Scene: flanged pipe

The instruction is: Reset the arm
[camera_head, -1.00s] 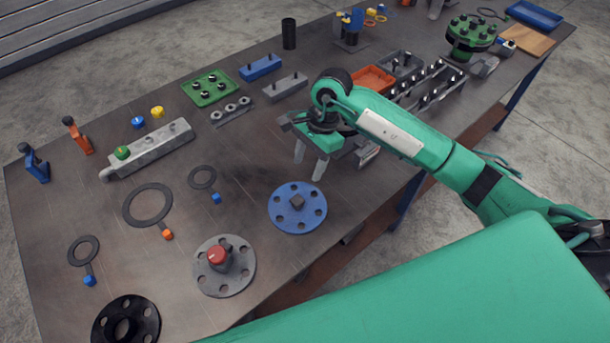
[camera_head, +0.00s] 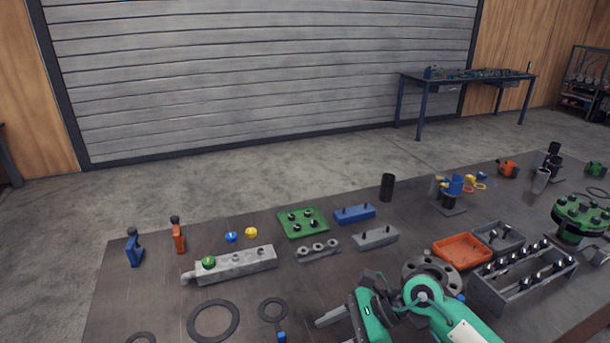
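My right gripper (camera_head: 335,328) is at the bottom of the head view, on the green arm that comes in from the lower right. One grey finger shows clearly and points left over the table; the other is mostly cut off by the bottom edge. The fingers look apart, with nothing seen between them. A grey ring gasket (camera_head: 273,309) lies to the left of the fingers. A grey flange disc (camera_head: 441,267) is partly hidden behind the arm's wrist. My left gripper is not in view.
The table (camera_head: 130,290) holds a grey block with a green knob (camera_head: 245,264), a green plate (camera_head: 303,222), an orange tray (camera_head: 462,250), a bolt rack (camera_head: 500,295) and a green flanged part (camera_head: 580,217). A large gasket (camera_head: 213,320) lies lower left. A second table (camera_head: 470,76) stands far behind.

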